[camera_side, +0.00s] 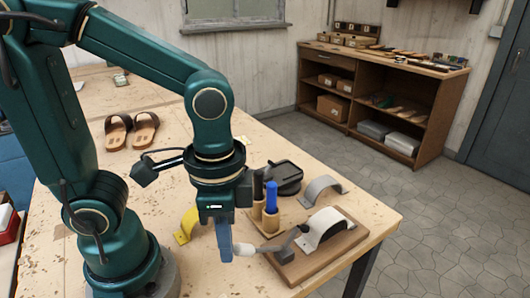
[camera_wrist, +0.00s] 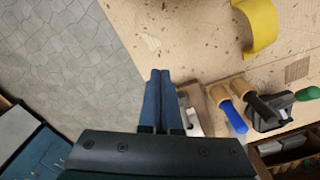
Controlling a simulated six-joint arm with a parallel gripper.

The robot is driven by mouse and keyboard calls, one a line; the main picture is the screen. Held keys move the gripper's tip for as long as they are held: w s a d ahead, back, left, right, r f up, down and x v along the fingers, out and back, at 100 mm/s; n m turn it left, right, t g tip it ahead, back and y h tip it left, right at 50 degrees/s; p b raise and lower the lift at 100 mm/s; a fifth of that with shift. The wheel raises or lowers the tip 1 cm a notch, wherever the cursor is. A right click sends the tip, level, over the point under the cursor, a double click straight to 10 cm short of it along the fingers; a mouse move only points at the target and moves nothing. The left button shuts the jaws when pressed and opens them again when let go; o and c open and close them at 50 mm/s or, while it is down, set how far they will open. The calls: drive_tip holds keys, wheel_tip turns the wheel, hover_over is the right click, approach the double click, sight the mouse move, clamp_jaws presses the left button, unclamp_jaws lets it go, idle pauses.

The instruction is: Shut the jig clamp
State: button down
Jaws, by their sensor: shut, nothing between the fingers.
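The jig is a brown wooden board (camera_side: 340,248) on the bench with a pale curved strap (camera_side: 322,226) arching over it. The jig clamp (camera_side: 284,254) is a dark grey piece at the board's left part. Its lever reaches left past the board edge and ends in a pale grey grip (camera_side: 243,249). My gripper (camera_side: 226,258) points down, shut and empty, just left of that grip. I cannot tell whether they touch.
Tools with a blue handle (camera_side: 271,196) and a black handle (camera_side: 258,185) stand behind the jig. A black object (camera_side: 286,178), a grey arched strap (camera_side: 320,188) and a yellow strap (camera_side: 187,226) are nearby. Sandals (camera_side: 146,128) lie farther back. The bench's right edge is close to the jig.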

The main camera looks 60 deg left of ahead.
sight(243, 245)
drive_tip(key=shift+f, duration=1.7)
drive_tip(key=shift+w+r, duration=0.2)
drive_tip(key=shift+w, duration=0.5)
drive_tip(key=shift+w+r, duration=0.15)
drive_tip(key=shift+w, duration=0.5)
drive_tip(key=shift+w+r, duration=0.2)
drive_tip(key=shift+w, duration=0.35)
drive_tip(key=shift+w+r, duration=0.15)
drive_tip(key=shift+w, duration=0.35)
drive_tip(key=shift+w+r, duration=0.15)
drive_tip(key=shift+w, duration=0.45)
wheel_tip(243, 245, up, 8)
drive_tip(key=s, duration=0.1)
drive_tip(key=shift+s+f, duration=0.15)
drive_tip(key=shift+f, duration=0.05)
